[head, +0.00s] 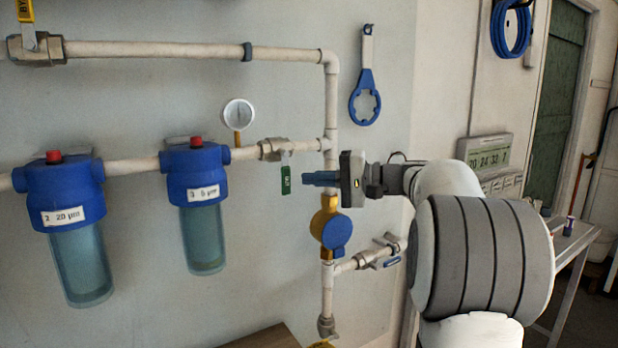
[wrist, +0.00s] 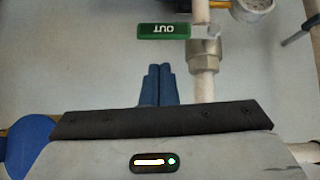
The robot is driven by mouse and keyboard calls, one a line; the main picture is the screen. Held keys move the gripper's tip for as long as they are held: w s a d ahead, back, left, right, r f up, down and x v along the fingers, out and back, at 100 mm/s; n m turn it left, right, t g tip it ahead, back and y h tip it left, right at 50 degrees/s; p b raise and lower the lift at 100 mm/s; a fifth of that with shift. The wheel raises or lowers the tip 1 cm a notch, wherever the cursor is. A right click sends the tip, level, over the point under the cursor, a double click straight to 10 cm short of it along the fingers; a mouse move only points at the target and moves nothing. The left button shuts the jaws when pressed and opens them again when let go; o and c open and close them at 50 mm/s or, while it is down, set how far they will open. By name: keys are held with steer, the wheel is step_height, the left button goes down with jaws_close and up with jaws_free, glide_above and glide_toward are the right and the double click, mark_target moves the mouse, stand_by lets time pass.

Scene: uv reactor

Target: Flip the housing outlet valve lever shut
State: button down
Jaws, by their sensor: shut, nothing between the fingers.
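The housing outlet valve (head: 272,150) sits on the horizontal pipe to the right of the 5 µm housing. Its green lever (head: 285,180) hangs straight down, across the pipe. In the wrist view the lever (wrist: 163,31), marked OUT upside down, points left from the valve body (wrist: 204,52), square to its pipe. My gripper (head: 308,179) is just right of the lever in the head view, with a small gap. In the wrist view its blue fingers (wrist: 158,72) are together, empty, and short of the lever.
Two blue filter housings (head: 66,192) (head: 194,170) hang to the left. A pressure gauge (head: 239,113) stands above the pipe. A vertical pipe with a blue and brass meter (head: 331,228) is close by my gripper. A blue wrench (head: 366,90) hangs above.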

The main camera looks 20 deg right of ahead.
steer(key=b+v, duration=0.1)
steer(key=v, duration=1)
steer(key=shift+w+d+f, duration=0.25)
steer(key=shift+w+d, duration=0.1)
steer(key=shift+w, duration=0.05)
steer(key=s+a+f+g+h+p, duration=0.1)
steer(key=s+a+f+g+h, duration=0.15)
steer(key=a+f, duration=0.35)
steer(key=s+a+f+g+h+p, duration=0.1)
steer(key=s+a+f+g+h, duration=0.2)
steer(key=a, duration=0.6)
steer(key=s+a+f+n+h+p, duration=0.1)
steer(key=s+a+f+n+h, duration=0.1)
steer(key=s+f+n+h, duration=0.3)
steer(key=s+f+g+h, duration=0.1)
steer(key=s+f+h, duration=0.3)
steer(key=s+f, duration=0.7)
steer(key=shift+s+a+n, duration=0.15)
steer(key=shift+s+n, duration=0.15)
steer(key=shift+s, duration=1.2)
